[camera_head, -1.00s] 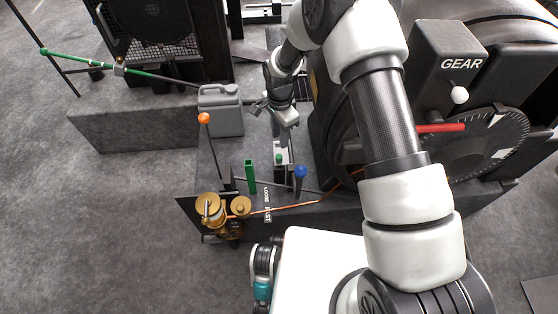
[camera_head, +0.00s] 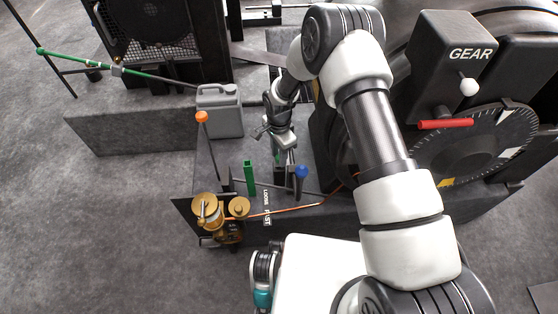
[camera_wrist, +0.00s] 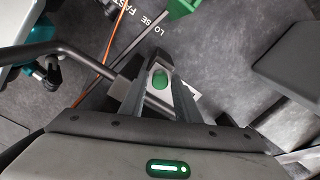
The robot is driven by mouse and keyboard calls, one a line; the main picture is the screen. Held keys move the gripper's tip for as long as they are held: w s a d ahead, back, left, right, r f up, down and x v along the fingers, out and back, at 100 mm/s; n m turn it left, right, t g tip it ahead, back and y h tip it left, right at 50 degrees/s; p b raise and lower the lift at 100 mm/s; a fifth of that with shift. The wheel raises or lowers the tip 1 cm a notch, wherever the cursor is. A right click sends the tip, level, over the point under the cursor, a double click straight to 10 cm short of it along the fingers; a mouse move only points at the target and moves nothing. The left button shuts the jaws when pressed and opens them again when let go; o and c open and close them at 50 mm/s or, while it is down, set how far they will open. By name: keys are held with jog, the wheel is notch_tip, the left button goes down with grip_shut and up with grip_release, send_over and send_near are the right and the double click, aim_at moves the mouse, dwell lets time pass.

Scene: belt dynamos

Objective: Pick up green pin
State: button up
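The green pin (camera_wrist: 160,78) is a short round green peg on a small pale block, seen between my gripper's two fingers in the wrist view. In the head view the pin (camera_head: 278,155) is mostly hidden behind my gripper (camera_head: 284,157). My gripper (camera_wrist: 160,68) is open, pointing down over the pin, with one finger on each side. I cannot tell whether either finger touches it.
A blue-knobbed lever (camera_head: 301,172) and a green upright handle (camera_head: 249,178) stand close by; the handle's green end (camera_wrist: 183,8) tops the wrist view. An orange-knobbed rod (camera_head: 202,117), grey jug (camera_head: 219,112) and brass parts (camera_head: 207,210) are to the left. The large gear machine (camera_head: 455,65) is at right.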

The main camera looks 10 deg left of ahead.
grip_shut()
notch_tip(320, 180, up, 10)
jog(key=p, duration=0.3)
dwell(0.3)
jog(key=s+a+r+n+p, duration=0.4)
jog(key=s+a+r+n, duration=0.2)
jog(key=a, duration=0.3)
jog(key=shift+s, duration=0.25)
jog(key=shift+a, duration=0.1)
